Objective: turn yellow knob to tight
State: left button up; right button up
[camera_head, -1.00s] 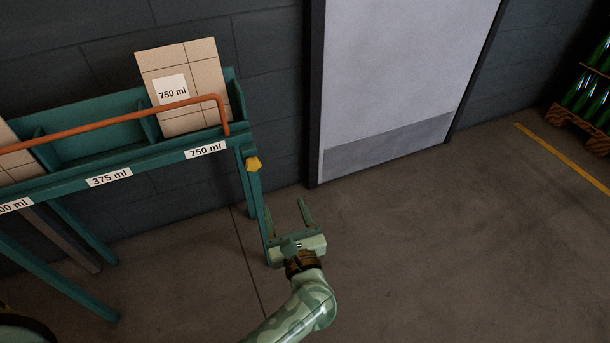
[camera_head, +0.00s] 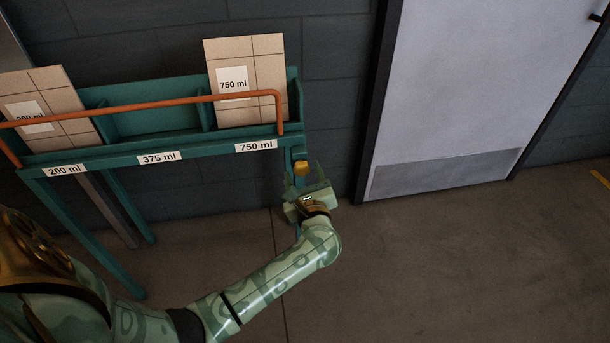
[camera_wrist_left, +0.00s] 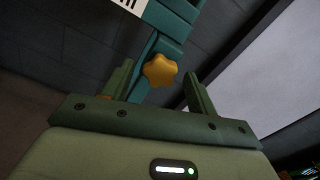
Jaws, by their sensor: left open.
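The yellow knob (camera_head: 301,168) sits on the right end of the teal rack, below the 750 ml label. My left gripper (camera_head: 302,180) is open and empty, just in front of the knob. In the left wrist view the fingers of my left gripper (camera_wrist_left: 158,80) stand wide apart, with a gap on each side of the knob. I cannot tell how far the knob is turned. My right gripper is not in view.
The teal rack (camera_head: 110,158) holds cardboard boxes behind an orange rail (camera_head: 150,111). Its labels read 200 ml, 375 ml and 750 ml. A pale door (camera_head: 460,90) stands to the right. The floor (camera_head: 450,270) in front is clear.

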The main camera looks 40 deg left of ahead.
pick_arm(q)
jog(key=shift+w+a, duration=0.3)
jog(key=shift+a, duration=0.05)
jog(key=c, duration=1)
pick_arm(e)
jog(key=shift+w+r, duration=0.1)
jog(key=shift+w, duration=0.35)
